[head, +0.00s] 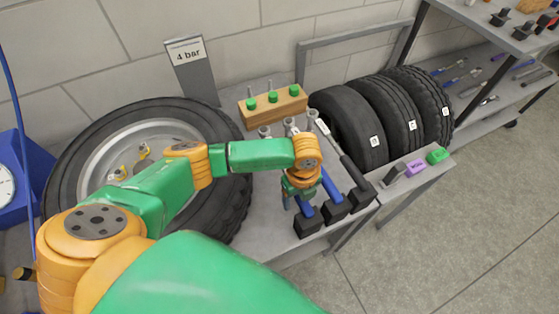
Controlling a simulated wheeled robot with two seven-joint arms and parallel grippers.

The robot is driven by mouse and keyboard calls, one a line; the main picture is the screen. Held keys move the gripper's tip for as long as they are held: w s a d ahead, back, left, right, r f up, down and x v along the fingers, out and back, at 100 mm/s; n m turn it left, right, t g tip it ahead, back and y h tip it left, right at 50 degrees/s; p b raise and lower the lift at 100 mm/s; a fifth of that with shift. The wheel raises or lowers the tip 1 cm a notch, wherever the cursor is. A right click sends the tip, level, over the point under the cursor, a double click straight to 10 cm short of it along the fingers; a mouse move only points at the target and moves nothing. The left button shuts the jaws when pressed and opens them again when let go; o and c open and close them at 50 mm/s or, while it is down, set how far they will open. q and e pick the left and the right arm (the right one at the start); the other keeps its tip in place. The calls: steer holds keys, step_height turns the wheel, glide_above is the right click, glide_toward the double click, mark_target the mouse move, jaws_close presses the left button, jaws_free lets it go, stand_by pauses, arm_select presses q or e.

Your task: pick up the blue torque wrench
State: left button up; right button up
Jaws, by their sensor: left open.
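Three torque wrenches lie side by side on the grey bench, with their heads to the back and their handle ends at black blocks (334,208) at the front edge. Two have blue handles: the left blue wrench (307,211) and the middle blue wrench (331,188). The right wrench (347,162) has a black handle. My left gripper (301,199) is open and points down over the blue handles, hiding their middle parts. I cannot tell whether it touches either one. My right gripper is not in view.
A large tyre on a rim (90,155) lies at left, under my left arm. A wooden block with green-topped pegs (273,104) stands behind the wrenches. Upright tyres (352,122) stand to the right. Small purple (415,168) and green (437,155) blocks sit on a ledge.

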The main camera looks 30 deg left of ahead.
arm_select(q)
steer(key=shift+s+d+r, duration=0.1)
steer(key=shift+s+r, duration=0.05)
steer(key=shift+s, duration=0.05)
steer(key=c, duration=0.9)
jaws_close()
steer(key=shift+w, duration=0.1)
